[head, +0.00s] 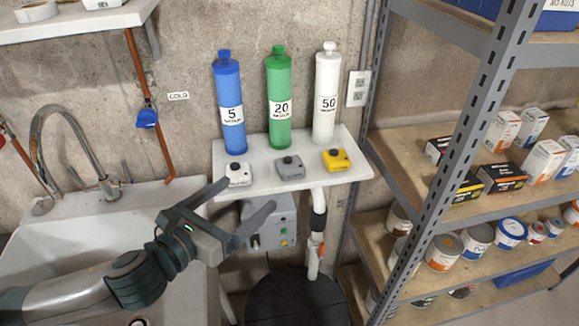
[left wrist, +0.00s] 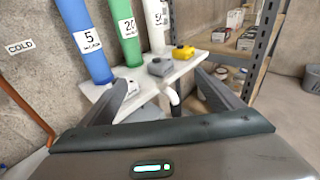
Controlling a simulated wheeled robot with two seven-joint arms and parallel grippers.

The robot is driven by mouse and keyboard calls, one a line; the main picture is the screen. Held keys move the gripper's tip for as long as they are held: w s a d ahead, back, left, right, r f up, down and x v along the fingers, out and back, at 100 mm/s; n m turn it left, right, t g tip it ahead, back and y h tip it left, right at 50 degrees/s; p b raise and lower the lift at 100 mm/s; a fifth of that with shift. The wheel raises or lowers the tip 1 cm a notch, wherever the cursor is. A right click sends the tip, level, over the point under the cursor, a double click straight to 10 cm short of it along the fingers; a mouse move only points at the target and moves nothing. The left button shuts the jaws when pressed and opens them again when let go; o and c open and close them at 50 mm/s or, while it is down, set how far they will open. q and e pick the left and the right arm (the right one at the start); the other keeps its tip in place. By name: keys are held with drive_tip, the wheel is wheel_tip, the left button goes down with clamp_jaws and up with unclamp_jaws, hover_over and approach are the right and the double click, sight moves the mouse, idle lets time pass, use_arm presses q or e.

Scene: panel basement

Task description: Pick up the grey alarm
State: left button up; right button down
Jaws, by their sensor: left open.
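The grey alarm (head: 290,168) is a small box with a dark knob on top. It sits on the white shelf (head: 352,160) between a white alarm (head: 239,174) and a yellow alarm (head: 336,160). In the left wrist view the grey alarm (left wrist: 159,66) shows ahead, between the finger lines. My left gripper (head: 240,205) is open and empty, in front of and below the shelf's front left part, apart from the grey alarm. In the left wrist view the left finger partly covers the white alarm (left wrist: 133,85). My right gripper is not in view.
Blue (head: 229,105), green (head: 279,100) and white (head: 326,95) cylinders stand behind the alarms. A grey box (head: 282,213) and a pipe (head: 314,255) are below the shelf. A metal rack (head: 440,150) stands right. A sink with a tap (head: 70,150) is left.

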use_arm(q)
drive_tip(key=w, duration=0.1)
drive_tip(key=p, duration=0.2)
approach(291, 167)
drive_tip(key=w, duration=0.1)
drive_tip(key=w+d, duration=0.1)
drive_tip(key=w+p, duration=0.1)
drive_tip(key=w, duration=0.1)
drive_tip(key=shift+d+r, duration=0.3)
drive_tip(key=shift+d, duration=0.05)
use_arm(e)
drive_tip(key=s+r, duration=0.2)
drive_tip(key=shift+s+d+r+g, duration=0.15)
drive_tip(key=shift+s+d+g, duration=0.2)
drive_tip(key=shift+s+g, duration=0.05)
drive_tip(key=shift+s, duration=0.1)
